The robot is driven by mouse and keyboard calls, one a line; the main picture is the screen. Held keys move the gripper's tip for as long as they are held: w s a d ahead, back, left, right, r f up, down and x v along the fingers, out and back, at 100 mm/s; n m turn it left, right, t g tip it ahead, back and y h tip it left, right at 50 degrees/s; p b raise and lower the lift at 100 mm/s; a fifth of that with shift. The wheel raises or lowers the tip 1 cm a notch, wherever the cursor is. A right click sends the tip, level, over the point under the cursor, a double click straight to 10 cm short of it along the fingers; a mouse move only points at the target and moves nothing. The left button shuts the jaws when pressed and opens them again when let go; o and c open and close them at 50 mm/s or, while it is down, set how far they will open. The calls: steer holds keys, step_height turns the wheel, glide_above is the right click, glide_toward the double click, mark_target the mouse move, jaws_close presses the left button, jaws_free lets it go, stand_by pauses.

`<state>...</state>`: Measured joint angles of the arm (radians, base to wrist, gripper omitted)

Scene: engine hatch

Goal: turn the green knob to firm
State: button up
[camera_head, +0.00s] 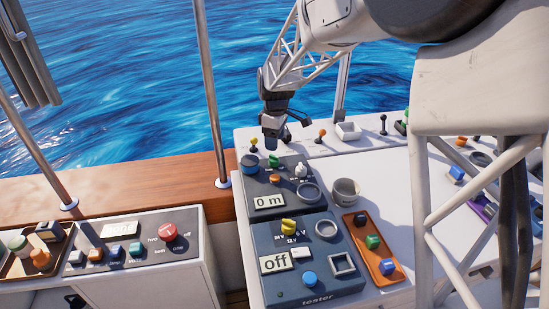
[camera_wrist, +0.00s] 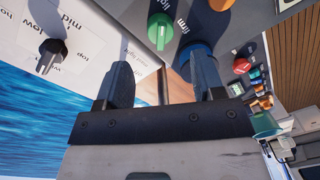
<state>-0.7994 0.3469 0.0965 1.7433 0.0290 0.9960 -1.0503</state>
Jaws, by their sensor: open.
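The green knob (camera_head: 273,160) sits at the back of the dark panel with the "0 m" display (camera_head: 269,201). In the wrist view the green knob (camera_wrist: 160,28) has a raised grip bar, with "light" and "firm" printed beside it. The bar points down in that picture, and I cannot tell which label it is set to. My gripper (camera_head: 271,142) is just above and behind the knob in the head view. Its two fingers (camera_wrist: 160,75) are apart and empty in the wrist view. The knob shows beyond the gap between them, not between the pads.
A blue round knob (camera_head: 249,163) is close to the left of the green one; it shows behind the right finger in the wrist view (camera_wrist: 197,58). An orange knob (camera_head: 275,179) and a white knob (camera_head: 301,170) are nearby. The tester panel (camera_head: 320,284) is in front.

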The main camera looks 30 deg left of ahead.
mark_target(274, 156)
steer(key=shift+s+f, duration=0.2)
steer(key=shift+f, duration=3.45)
steer(key=c, duration=0.9)
